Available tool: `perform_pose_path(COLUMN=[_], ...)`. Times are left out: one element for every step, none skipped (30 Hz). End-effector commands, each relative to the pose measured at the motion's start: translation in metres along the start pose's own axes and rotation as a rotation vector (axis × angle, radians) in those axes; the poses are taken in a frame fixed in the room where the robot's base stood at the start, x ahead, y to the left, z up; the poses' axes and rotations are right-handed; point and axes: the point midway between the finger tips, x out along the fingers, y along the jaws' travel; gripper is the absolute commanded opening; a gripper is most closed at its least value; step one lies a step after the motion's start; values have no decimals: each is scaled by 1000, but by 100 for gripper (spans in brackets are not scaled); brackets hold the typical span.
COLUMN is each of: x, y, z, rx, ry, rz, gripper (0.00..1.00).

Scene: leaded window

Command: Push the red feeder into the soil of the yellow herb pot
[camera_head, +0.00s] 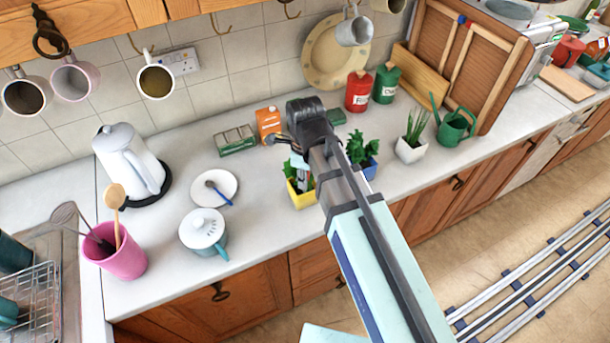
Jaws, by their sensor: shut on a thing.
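The yellow herb pot (302,199) stands on the worktop near its front edge, with green leaves showing at its upper left. My arm passes in front of it and hides its right side and much of its soil. My gripper (300,177) points down, low over this pot, mostly hidden behind my own wrist and forearm. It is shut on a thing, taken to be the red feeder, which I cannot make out. Whether that thing touches the soil is hidden.
A blue herb pot (369,169) stands close on the right, then a white pot (410,151) and green watering can (455,127). An orange box (268,124) and green box (236,141) stand behind.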

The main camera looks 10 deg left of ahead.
Motion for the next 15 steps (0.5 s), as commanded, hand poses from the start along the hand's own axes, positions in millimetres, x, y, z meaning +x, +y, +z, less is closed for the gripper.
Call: perform_pose_path(x=[2,2,4,4,5,6,6,7,8,9,9,10,11,12,13], y=[0,0,0,0,0,0,0,0,0,0,0,0,0,0,0], z=[0,0,0,0,0,0,0,0,0,0,0,0,0,0,0], rx=[0,0,0,0,0,0,0,0,0,0,0,0,0,0,0], ry=[0,0,0,0,0,0,0,0,0,0,0,0,0,0,0], rz=[0,0,0,0,0,0,0,0,0,0,0,0,0,0,0], gripper=[6,6,6,6,6,6,6,6,6,6,6,6,6,6,6])
